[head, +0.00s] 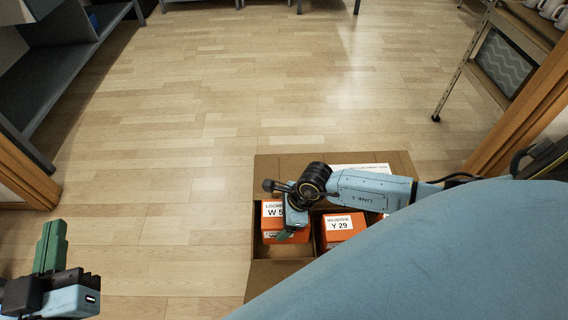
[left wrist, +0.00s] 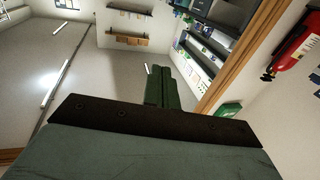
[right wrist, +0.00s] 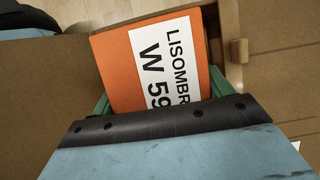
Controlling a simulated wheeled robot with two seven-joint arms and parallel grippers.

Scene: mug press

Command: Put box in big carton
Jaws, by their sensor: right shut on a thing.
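An orange box with a white "LISOMBR… W 59" label (right wrist: 125,62) is between the fingers of my right gripper (head: 291,231), which is shut on it. In the head view the box (head: 270,224) is at the left compartment of the big brown carton (head: 266,168), partly covered by the gripper. I cannot tell whether it touches the carton floor. In the right wrist view the green fingers (right wrist: 158,92) are on both sides of the box. My left gripper (head: 50,247) is shut and empty, left of the carton; its fingers meet in the left wrist view (left wrist: 164,88).
Another orange box labelled "Y 29" (head: 341,229) sits in the carton's neighbouring compartment. A grey shelf (head: 62,70) stands at the upper left and a rack with mugs (head: 510,55) at the upper right. The wooden floor (head: 230,90) beyond the carton is clear.

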